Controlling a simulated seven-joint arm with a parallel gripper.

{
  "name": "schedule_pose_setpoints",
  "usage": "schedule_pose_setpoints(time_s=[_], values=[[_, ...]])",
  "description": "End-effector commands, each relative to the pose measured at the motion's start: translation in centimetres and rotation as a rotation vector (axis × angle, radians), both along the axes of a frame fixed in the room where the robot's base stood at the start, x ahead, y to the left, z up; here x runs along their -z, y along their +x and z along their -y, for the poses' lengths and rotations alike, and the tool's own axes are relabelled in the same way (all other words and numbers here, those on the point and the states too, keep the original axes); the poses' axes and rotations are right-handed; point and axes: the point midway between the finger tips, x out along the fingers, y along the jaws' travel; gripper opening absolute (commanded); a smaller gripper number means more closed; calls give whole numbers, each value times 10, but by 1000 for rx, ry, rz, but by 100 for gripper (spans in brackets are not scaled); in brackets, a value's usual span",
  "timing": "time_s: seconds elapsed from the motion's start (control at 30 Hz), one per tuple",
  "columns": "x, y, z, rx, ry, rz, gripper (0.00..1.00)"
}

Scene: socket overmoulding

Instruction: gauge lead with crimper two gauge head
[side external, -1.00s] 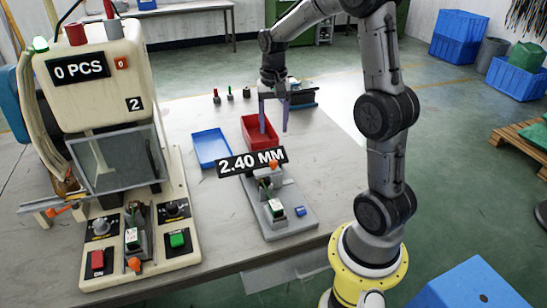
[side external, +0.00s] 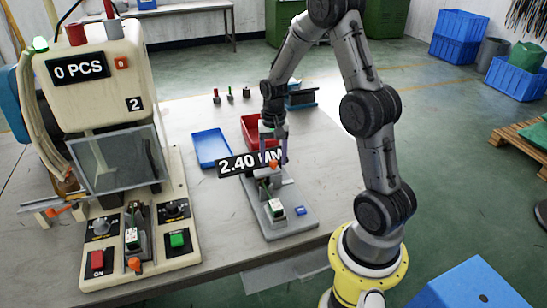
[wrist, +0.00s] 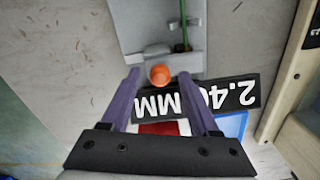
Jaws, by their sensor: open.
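The gauge stand (side external: 298,224), a grey block with a black 2.40 MM readout (side external: 233,166), stands on the bench right of the crimper marked 2 (side external: 108,70). Its orange knob (side external: 273,165) also shows in the wrist view (wrist: 159,75). My gripper (side external: 273,162) is open and empty, pointing down at the knob. In the wrist view, the fingertips (wrist: 159,73) are on either side of the knob; contact cannot be told. A thin green piece (wrist: 184,35), perhaps the lead, stands beyond the knob on the gauge stand. My gripper partly hides the readout.
A blue tray (side external: 203,158) and a red tray (side external: 250,127) lie behind the gauge. The crimper, reading 0 PCS, has a red button (side external: 97,263) and a green button (side external: 178,240) at its front. Several small coloured pieces stand at the back. The bench right of the gauge is clear.

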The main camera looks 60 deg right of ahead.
Motion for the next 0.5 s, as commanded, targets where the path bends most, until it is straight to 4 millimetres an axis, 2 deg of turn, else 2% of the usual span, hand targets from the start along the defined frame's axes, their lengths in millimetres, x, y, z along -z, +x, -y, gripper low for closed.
schedule_pose_setpoints(time_s=[0.07, 0.4, 0.5], values=[[0, 0, 0, 0, 0, 0, 60], [0, 0, 0, 0, 0, 0, 0], [0, 0, 0, 0, 0, 0, 0]])
